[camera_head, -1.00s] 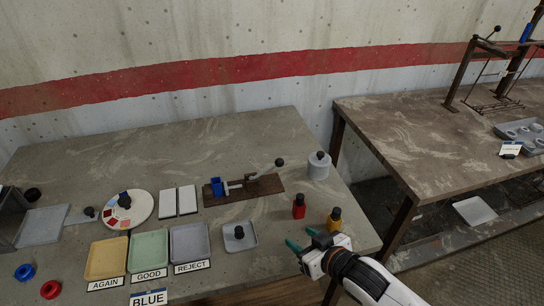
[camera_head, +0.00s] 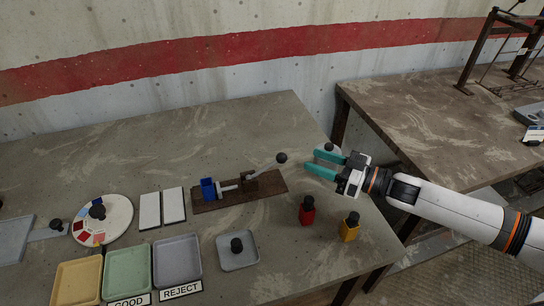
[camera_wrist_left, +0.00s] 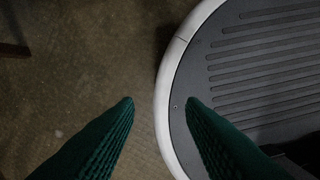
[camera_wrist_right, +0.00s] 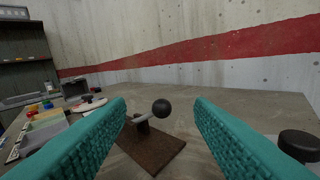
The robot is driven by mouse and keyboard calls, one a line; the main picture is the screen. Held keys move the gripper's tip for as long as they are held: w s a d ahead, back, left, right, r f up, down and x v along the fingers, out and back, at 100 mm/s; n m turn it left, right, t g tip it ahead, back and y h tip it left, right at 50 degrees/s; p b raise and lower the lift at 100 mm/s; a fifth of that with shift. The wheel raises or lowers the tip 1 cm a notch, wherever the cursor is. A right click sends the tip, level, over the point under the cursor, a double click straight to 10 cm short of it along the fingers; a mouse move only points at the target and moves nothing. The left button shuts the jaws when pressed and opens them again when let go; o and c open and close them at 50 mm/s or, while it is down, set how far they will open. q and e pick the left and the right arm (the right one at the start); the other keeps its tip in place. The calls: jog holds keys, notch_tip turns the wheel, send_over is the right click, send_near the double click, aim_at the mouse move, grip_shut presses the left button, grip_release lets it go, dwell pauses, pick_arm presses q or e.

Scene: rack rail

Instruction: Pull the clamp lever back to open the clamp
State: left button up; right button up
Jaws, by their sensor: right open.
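The clamp sits on a brown base board (camera_head: 240,193) on the left table. Its lever ends in a black ball knob (camera_head: 281,158) and slants up to the right. A blue block (camera_head: 208,188) is at the clamp's left end. My right gripper (camera_head: 312,160) is open and empty, its teal fingers pointing left towards the knob, a short way to its right. In the right wrist view the knob (camera_wrist_right: 161,108) shows between the fingers (camera_wrist_right: 160,105), beyond their tips. My left gripper (camera_wrist_left: 158,102) is open and empty over the floor and my base; the head view does not show it.
A grey cylinder with a black knob (camera_head: 328,148) stands behind my right fingers, partly hidden. Red (camera_head: 307,211) and yellow (camera_head: 350,227) bottles stand in front of the right gripper. A small grey tray (camera_head: 238,262) and coloured trays lie nearer the front.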

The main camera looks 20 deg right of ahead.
aim_at(266, 168)
jog(key=f+b, duration=0.2)
jog(key=shift+s+f, duration=0.25)
jog(key=shift+f, duration=0.05)
jog(key=shift+w+f+b, duration=0.25)
jog(key=shift+f+b, duration=0.05)
jog(key=shift+f, duration=0.05)
jog(key=shift+w+a, duration=0.25)
jog(key=shift+a, duration=0.05)
pick_arm(q)
jog(key=shift+s+a+f+p, duration=0.15)
jog(key=shift+f+p, duration=0.6)
jog(key=shift+p, duration=0.2)
pick_arm(e)
jog(key=x, duration=1.1)
jog(key=shift+w, duration=0.1)
jog(key=shift+r, duration=0.1)
grip_shut()
